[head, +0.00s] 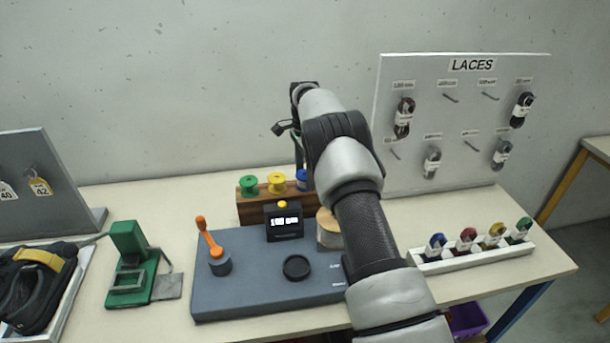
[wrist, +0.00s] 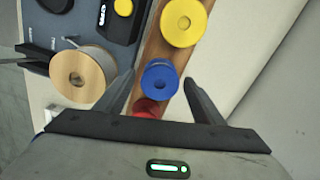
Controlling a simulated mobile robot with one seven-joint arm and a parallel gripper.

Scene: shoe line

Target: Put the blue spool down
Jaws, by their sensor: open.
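The blue spool (wrist: 159,80) stands in the wooden rack (wrist: 152,52), between a yellow spool (wrist: 184,22) and a red spool (wrist: 146,108) in the wrist view. In the head view the blue spool (head: 302,180) is partly hidden by my arm. My gripper (wrist: 164,78) is open, with one finger on each side of the blue spool. A gap shows between the spool and the fingers. How far the fingertips are above the rack is hard to tell.
A larger wooden-ended spool (wrist: 78,75) stands close to the left finger. A display box (head: 284,221), orange lever (head: 208,238) and black round pad (head: 297,267) sit on the grey base (head: 235,295). A green spool (head: 249,186) is at the rack's left end.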

